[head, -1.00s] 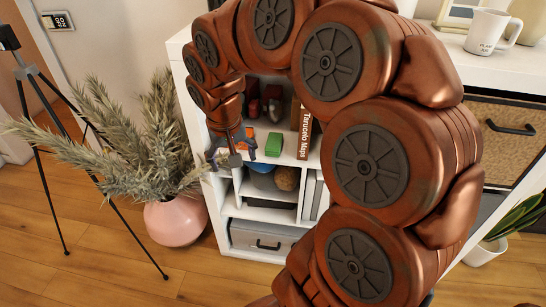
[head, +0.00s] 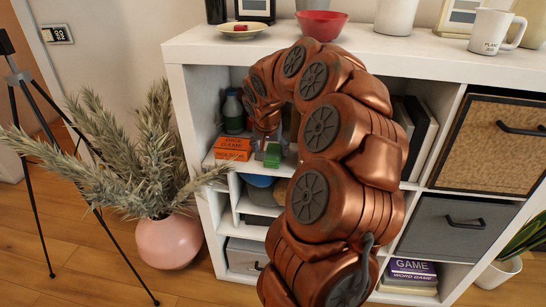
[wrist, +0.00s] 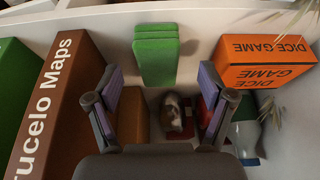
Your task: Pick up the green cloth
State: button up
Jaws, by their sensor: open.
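The green cloth (head: 272,155), a small folded stack, lies near the front edge of an upper left shelf compartment. In the wrist view the green cloth (wrist: 156,55) sits at the top centre, beyond and between my fingertips. My gripper (wrist: 160,78) is open, with its two purple-sided fingers spread wide and nothing between them. In the head view my gripper (head: 266,134) is inside the compartment, just above or behind the cloth, and partly hidden by my arm.
A brown Maps book (wrist: 62,90) stands on the other side. Small brown and red objects (wrist: 205,108) lie deeper in. The white shelf (head: 190,100) walls bound the compartment.

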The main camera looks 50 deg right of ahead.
aim_at(273, 154)
jog(key=x, duration=0.4)
jog(key=shift+s+d, duration=0.15)
jog(key=c, duration=1)
jog(key=shift+r, duration=0.1)
jog(key=shift+c, duration=0.2)
jog(key=shift+r, duration=1.6)
jog(key=s+a+b, duration=0.1)
jog(key=s+a, duration=0.9)
jog(key=a, duration=0.4)
jog(key=shift+a, duration=0.4)
jog(key=shift+s, duration=0.1)
